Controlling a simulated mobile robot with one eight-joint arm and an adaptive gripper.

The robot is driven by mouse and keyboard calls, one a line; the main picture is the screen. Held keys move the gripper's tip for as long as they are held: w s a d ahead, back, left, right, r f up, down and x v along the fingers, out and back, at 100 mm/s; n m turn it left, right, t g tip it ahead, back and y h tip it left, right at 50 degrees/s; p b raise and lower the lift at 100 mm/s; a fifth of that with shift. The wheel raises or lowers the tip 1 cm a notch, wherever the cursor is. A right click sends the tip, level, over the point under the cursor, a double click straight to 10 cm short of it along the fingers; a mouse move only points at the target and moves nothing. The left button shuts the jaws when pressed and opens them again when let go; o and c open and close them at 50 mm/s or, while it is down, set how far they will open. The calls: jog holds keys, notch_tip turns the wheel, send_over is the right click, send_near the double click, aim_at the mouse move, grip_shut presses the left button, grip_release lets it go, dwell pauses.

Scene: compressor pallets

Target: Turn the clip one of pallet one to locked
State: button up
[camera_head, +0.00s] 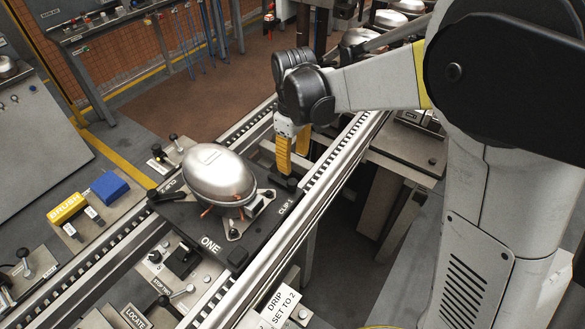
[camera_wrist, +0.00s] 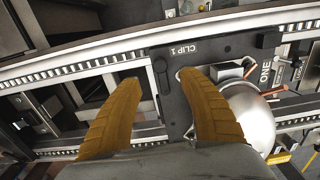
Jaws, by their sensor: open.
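Pallet one (camera_head: 203,232) is a dark plate marked ONE on the rail conveyor, carrying a silver domed compressor (camera_head: 219,175). Clip one (camera_head: 284,183) is a small black lever at the plate's far right corner, near the CLIP 1 label. In the wrist view clip one (camera_wrist: 160,76) is a dark bar beside that label, between the fingertips in the picture. My gripper (camera_head: 292,163) has its yellow fingers pointing down above that corner. It is open and empty; the wrist view shows the fingers (camera_wrist: 160,80) spread apart. I cannot tell the height gap to the clip.
Conveyor rails (camera_head: 310,190) run along both sides of the pallet. A second black lever (camera_head: 166,190) sits at the plate's left corner. A blue block (camera_head: 109,187) and a yellow BRUSH box (camera_head: 67,207) stand left of the conveyor. A DRIP sign (camera_head: 279,306) is at the front.

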aim_at(294, 182)
notch_tip(294, 182, down, 10)
jog(key=b, duration=0.3)
jog(key=shift+f+b, duration=0.1)
jog(key=shift+b, duration=0.3)
grip_shut()
